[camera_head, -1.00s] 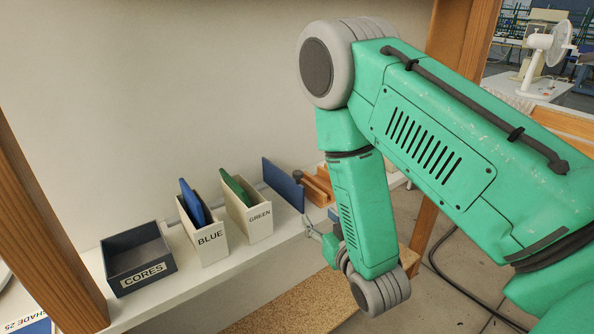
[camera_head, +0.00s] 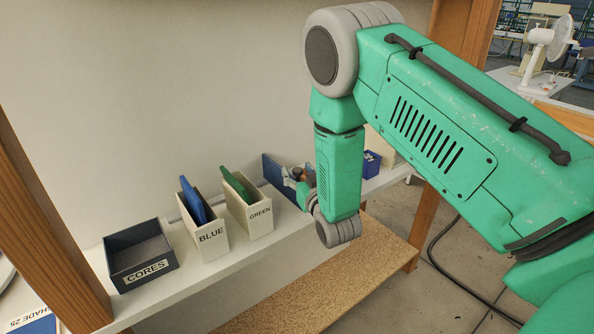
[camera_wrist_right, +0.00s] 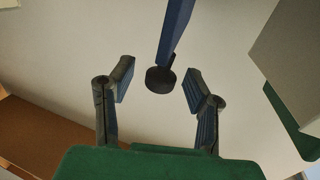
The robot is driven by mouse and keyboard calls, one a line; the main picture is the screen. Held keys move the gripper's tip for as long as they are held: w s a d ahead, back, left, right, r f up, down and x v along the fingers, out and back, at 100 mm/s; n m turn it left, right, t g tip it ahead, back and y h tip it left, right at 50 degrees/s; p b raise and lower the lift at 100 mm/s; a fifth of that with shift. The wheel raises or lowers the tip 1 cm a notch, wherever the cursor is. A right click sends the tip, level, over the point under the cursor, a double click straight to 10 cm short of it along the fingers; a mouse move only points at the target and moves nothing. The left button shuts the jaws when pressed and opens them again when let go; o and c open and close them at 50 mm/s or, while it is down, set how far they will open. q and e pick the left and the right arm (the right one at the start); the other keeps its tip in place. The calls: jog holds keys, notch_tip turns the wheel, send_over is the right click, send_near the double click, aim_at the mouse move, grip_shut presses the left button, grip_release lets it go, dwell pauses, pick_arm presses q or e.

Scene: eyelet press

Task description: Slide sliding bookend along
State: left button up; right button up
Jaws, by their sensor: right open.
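The sliding bookend is an upright blue plate (camera_head: 279,178) on the white shelf, just right of the GREEN box in the head view. In the right wrist view its blue plate (camera_wrist_right: 174,35) is seen edge-on, with a round dark knob (camera_wrist_right: 160,80) at its end. My right gripper (camera_head: 291,178) is at the bookend and hides part of it in the head view. In the wrist view the right gripper (camera_wrist_right: 160,88) is open, one finger on each side of the knob with gaps showing. My left gripper is not in view.
On the shelf (camera_head: 180,281) stand a dark CORES tray (camera_head: 118,263), a white BLUE box (camera_head: 213,247) and a white GREEN box (camera_head: 260,223). A small blue bin (camera_head: 371,165) is right of my forearm. Wooden posts frame both sides.

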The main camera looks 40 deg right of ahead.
jog(key=shift+w+d, duration=0.1)
jog(key=shift+w, duration=0.15)
grip_shut()
jog(key=a, duration=0.7)
jog(key=shift+s, duration=0.15)
grip_release()
jog(key=shift+s, duration=0.15)
